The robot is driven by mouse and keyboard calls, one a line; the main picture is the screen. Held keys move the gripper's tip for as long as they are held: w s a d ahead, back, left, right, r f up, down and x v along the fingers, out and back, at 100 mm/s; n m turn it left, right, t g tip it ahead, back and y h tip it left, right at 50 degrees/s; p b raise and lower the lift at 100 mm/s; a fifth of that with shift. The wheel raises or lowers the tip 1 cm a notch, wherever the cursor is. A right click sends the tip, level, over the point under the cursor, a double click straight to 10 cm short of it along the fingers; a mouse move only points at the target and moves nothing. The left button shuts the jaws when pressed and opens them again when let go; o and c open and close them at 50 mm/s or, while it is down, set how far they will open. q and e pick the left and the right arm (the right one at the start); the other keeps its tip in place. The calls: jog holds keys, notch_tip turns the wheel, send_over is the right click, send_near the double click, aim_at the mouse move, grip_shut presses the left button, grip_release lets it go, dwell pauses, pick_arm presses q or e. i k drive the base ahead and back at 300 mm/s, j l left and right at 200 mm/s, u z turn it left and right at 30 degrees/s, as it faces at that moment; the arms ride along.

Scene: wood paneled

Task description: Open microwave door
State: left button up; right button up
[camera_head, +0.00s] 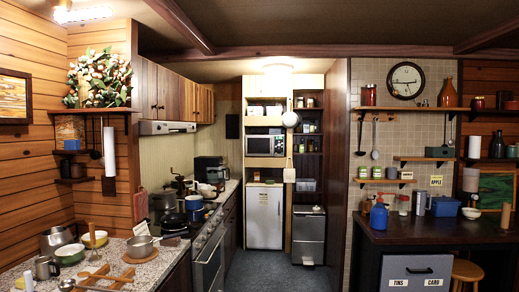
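The microwave (265,146) sits in an open shelf of the tall cabinet at the far end of the room. It has a light body and a dark front window, and its door looks shut, though it is small at this distance. Neither of my grippers is in view.
A narrow aisle of dark floor (262,268) leads to the cabinet and looks clear. A counter (150,268) with pots and an oven (208,255) line the left. A dark counter (430,232) and stool (467,270) stand at the right. A white fridge (264,217) is below the microwave.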

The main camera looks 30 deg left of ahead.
aim_at(255, 145)
jog(key=i+j+u, duration=0.2)
jog(key=i, duration=0.15)
jog(key=i+j+u, duration=0.25)
jog(key=i, duration=0.15)
jog(key=i+u, duration=0.4)
jog(key=i, duration=4.3)
jog(key=l, duration=0.1)
